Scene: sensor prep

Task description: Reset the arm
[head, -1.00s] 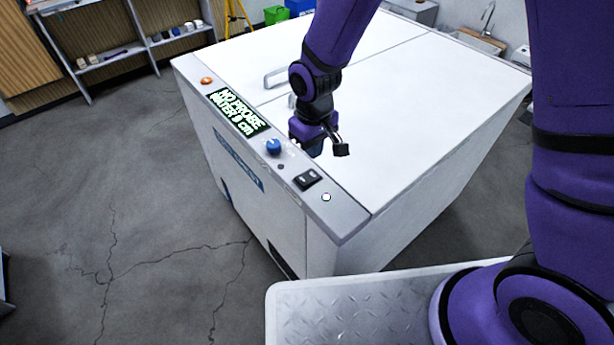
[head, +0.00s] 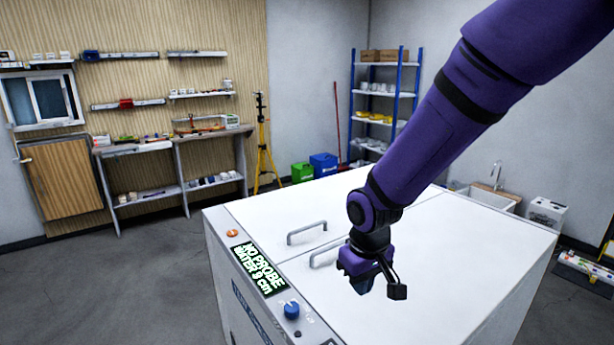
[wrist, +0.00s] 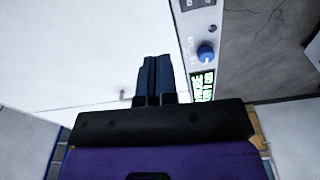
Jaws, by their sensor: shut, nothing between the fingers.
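My purple arm reaches over the white chest (head: 440,255) in the head view. My gripper (head: 366,286) hangs above the chest's lid, right of the control strip, pointing down. In the wrist view the two dark blue fingers of my gripper (wrist: 155,78) lie together, shut and empty. The white lid fills much of the view to their left. The chest's display (head: 258,270) reads "NO PROBE" and "WATER 3 cm" or similar; the digit is hard to read.
The chest has two lid handles (head: 307,233), an orange button (head: 232,233) and a blue knob (head: 291,309). Behind stand a workbench (head: 170,150), a yellow tripod (head: 262,150), green and blue bins (head: 323,164) and a shelf rack (head: 385,95). The floor at left is clear.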

